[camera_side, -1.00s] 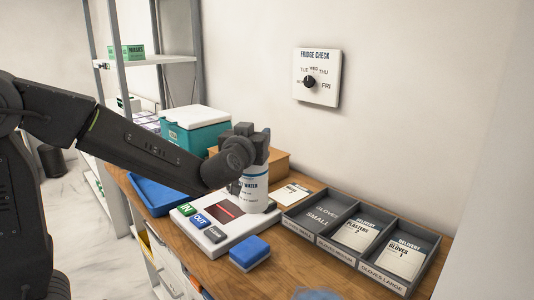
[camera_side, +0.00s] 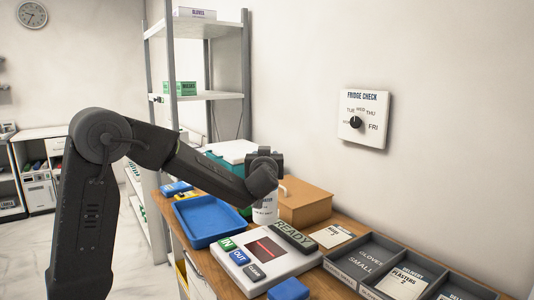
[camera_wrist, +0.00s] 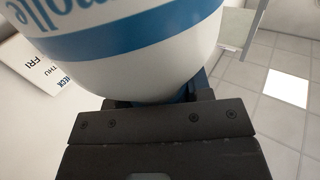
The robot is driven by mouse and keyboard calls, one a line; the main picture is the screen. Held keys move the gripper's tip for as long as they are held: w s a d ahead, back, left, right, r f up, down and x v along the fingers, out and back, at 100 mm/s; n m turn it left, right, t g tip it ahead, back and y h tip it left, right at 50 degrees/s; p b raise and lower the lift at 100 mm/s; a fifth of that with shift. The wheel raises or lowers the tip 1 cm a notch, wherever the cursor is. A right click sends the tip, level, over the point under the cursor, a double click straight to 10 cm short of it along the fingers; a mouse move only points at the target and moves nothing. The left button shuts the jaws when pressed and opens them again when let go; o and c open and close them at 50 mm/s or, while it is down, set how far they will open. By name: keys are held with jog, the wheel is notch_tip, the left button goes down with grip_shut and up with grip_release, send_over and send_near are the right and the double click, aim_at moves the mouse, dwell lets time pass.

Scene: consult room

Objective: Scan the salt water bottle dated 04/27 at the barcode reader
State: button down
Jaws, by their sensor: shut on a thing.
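My gripper (camera_side: 264,172) is shut on a white bottle (camera_side: 265,213), holding it upright at the back of the barcode reader (camera_side: 243,278). Its label ends in "WATER"; I cannot read a date. In the wrist view the bottle (camera_wrist: 125,70) fills the top, white with a blue band, close to the dark jaw part (camera_wrist: 160,125). The reader is a white pad with a dark window (camera_side: 264,249) crossed by a red line. Its keys are green IN, blue OUT and grey CLEAR. The display (camera_side: 292,236) behind the window reads READY.
A blue tray (camera_side: 208,239) lies left of the reader and a brown box (camera_side: 306,208) stands behind. A blue block (camera_side: 288,290) sits in front. A grey divided organizer (camera_side: 340,268) with cards is at right. The FRIDGE CHECK dial (camera_side: 356,122) hangs on the wall.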

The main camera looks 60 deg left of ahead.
notch_tip(320, 180, down, 5)
jog(key=shift+r, duration=4.4)
